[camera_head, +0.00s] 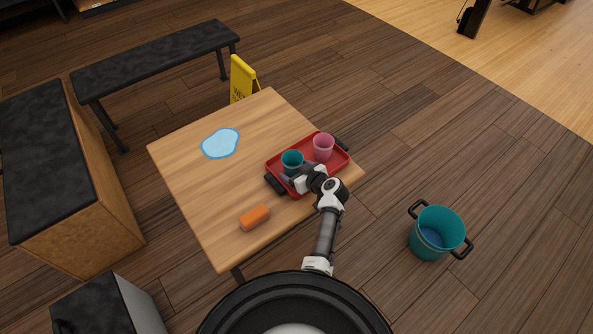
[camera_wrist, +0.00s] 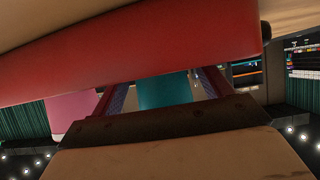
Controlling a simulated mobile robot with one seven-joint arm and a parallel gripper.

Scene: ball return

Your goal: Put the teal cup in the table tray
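The teal cup (camera_head: 292,158) stands upright in the red table tray (camera_head: 336,164), towards its left side, in the head view. My gripper (camera_head: 292,175) is low at the tray's near side, right at this cup. In the wrist view the picture is turned over, with the red tray (camera_wrist: 150,50) across the top. The teal cup (camera_wrist: 165,91) shows between the two fingers of my gripper (camera_wrist: 163,88). The fingers are spread, with a narrow gap visible beside the cup, so they look open around it. My gripper hides the cup's lower part in the head view.
A pink cup (camera_head: 323,145) stands in the tray to the right. An orange block (camera_head: 255,218) and a light-blue puddle shape (camera_head: 220,143) lie on the wooden table (camera_head: 195,185). A teal bucket (camera_head: 438,232) stands on the floor at right. A yellow sign (camera_head: 241,79) stands behind the table.

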